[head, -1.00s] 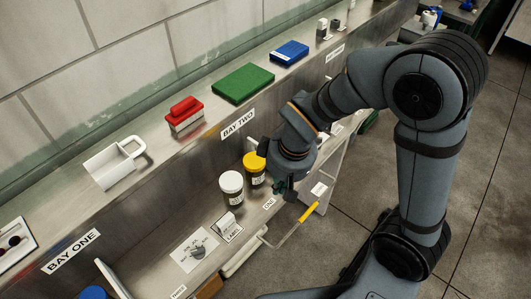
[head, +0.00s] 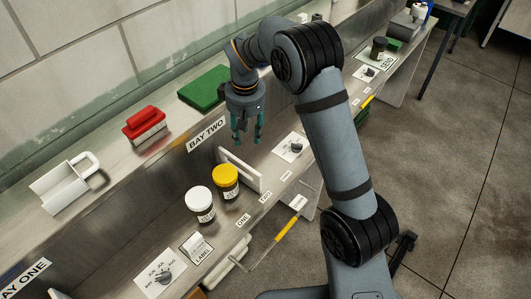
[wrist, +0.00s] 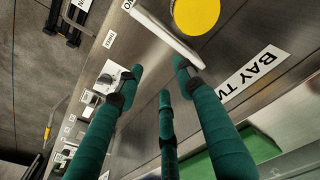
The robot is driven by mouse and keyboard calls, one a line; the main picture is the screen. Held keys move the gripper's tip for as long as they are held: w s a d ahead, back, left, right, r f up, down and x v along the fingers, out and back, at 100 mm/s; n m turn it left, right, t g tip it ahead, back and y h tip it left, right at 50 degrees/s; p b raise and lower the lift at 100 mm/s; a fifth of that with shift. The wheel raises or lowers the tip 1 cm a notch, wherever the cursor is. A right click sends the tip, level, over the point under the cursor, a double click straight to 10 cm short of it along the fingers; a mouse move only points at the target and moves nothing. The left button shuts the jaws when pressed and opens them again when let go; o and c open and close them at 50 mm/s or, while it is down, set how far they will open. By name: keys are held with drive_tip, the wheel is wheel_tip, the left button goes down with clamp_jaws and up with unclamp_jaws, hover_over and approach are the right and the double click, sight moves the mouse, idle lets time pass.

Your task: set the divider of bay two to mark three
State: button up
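The divider of bay two is a white upright panel with an opening (head: 240,170). It stands across the shelf just right of the yellow-lidded jar, its front end near the mark TWO (head: 266,196). In the wrist view the divider (wrist: 165,32) is a white bar beside the yellow lid. A further mark (head: 286,176), too small to read, lies to the right of TWO on the front edge; the mark ONE (head: 243,220) lies left. My gripper (head: 247,141) points down above the shelf near the divider's rear end. Its green fingers (wrist: 157,78) are spread and empty.
A yellow-lidded jar (head: 225,182) and a white-lidded jar (head: 200,205) stand left of the divider. A dial plate (head: 291,147) lies to its right. A yellow-gripped bar (head: 286,229) juts out in front.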

sight(249, 166)
drive_tip(key=s+f, duration=0.1)
drive_tip(key=f, duration=0.2)
drive_tip(key=s+f+n+p, duration=0.1)
drive_tip(key=f, duration=0.2)
drive_tip(key=s+f+n+g+p, duration=0.1)
drive_tip(key=f, duration=0.3)
drive_tip(key=shift+s+d+f, duration=0.1)
drive_tip(key=shift+s, duration=0.15)
drive_tip(key=shift+c, duration=1.2)
clamp_jaws()
